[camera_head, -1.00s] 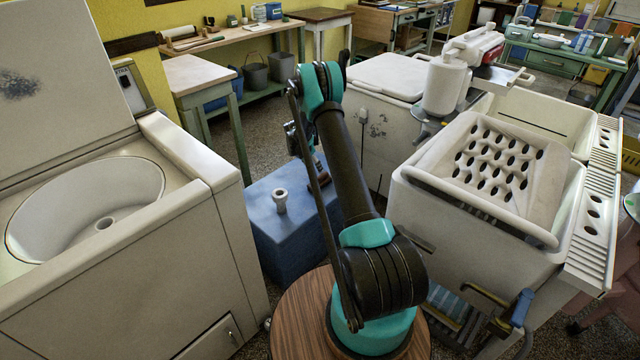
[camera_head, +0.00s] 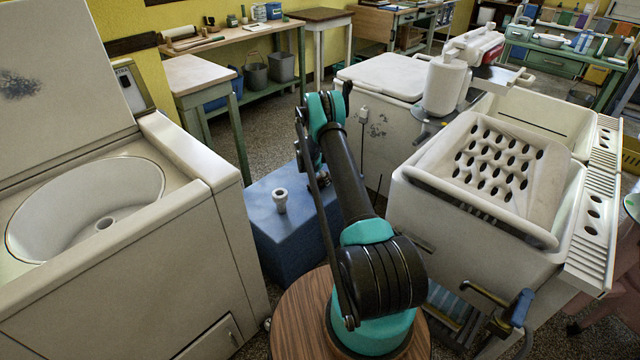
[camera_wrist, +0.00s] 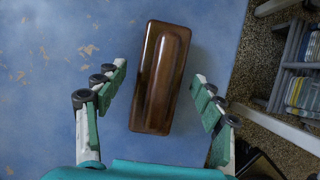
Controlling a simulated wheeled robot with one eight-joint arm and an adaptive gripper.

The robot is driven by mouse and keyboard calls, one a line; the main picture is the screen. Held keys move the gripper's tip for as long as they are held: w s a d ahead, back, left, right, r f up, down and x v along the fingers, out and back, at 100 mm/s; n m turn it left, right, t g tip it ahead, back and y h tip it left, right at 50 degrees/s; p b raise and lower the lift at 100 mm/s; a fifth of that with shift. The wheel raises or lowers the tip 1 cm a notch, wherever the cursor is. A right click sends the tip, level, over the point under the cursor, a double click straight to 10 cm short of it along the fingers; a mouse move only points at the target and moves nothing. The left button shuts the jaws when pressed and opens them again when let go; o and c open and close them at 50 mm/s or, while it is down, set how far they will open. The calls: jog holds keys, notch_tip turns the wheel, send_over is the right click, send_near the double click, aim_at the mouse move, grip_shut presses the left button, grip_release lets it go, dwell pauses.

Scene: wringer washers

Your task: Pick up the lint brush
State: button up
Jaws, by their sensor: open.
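The lint brush is a brown, glossy block with a raised rounded handle; in the wrist view the lint brush (camera_wrist: 158,80) lies on a worn blue surface, the top of the blue box (camera_head: 268,205). My gripper (camera_wrist: 163,88) is open, with one green-padded finger on each side of the brush's lower part. There are gaps between the pads and the brush, and I see no contact. In the head view the brush is hidden by my arm, and my gripper is mostly hidden too.
A white pipe fitting (camera_head: 280,199) stands on the blue box. A washer (camera_head: 150,220) is close on the left. A white tub with a perforated board (camera_head: 497,165) stands on the right. In the wrist view, a slatted rack (camera_wrist: 296,80) lies beyond the box's right edge.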

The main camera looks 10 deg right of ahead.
aim_at(320, 176)
jog(key=c, duration=1.5)
jog(key=shift+r, duration=0.1)
notch_tip(320, 176, up, 20)
jog(key=shift+f, duration=0.1)
